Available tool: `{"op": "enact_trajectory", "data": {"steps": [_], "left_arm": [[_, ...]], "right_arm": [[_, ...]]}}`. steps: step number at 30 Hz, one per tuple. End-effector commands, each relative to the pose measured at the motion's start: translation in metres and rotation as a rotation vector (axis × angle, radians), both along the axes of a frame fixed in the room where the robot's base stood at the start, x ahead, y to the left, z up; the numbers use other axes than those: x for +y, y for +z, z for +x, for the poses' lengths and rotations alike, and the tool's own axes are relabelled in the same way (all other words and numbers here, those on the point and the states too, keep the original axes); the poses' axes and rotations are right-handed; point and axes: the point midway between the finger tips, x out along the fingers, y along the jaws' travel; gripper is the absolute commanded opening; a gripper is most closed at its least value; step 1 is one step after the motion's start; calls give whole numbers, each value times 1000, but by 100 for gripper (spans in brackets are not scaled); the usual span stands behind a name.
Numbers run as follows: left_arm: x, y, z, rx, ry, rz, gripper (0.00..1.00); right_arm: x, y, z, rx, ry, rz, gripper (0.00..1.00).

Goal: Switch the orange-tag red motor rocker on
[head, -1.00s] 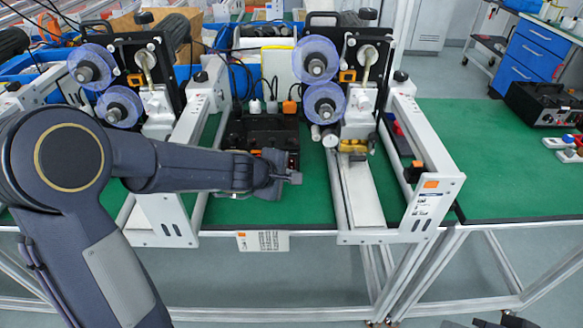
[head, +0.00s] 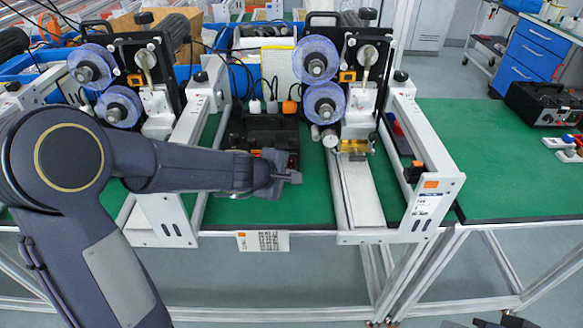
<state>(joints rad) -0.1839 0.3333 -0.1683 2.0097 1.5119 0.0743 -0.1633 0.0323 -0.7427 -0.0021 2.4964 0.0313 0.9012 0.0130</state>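My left gripper (head: 288,178) is at the end of the arm that comes in from the left. It is in front of a black control box (head: 262,130) on the green bench, between the two coder machines. From this angle I cannot tell whether its fingers are open or shut. The arm and gripper hide the lower front of the box. A small orange-red spot (head: 256,153) shows at the box's front edge, too small to identify as the rocker. An orange tag (head: 431,184) is on the front end plate of the right machine (head: 361,190).
Another coder machine (head: 150,95) stands at the left, partly behind my arm. A red part (head: 397,127) lies inside the right machine's side rail. A black instrument (head: 545,103) stands at the far right. The green bench top (head: 480,150) between is clear.

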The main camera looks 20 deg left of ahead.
Motion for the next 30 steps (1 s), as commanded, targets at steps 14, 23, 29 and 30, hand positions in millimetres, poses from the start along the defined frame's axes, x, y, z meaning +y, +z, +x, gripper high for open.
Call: {"op": "enact_trajectory", "data": {"steps": [14,23,29,30], "left_arm": [[0,0,1,0,0,0,0],[2,-1,8,0,-1,1,0],[2,-1,8,0,0,0,0],[2,-1,8,0,0,0,0]], "right_arm": [[0,0,0,0,0,0,38],[0,2,0,0,0,0,38],[0,1,0,0,0,0,38],[0,2,0,0,0,0,38]]}}
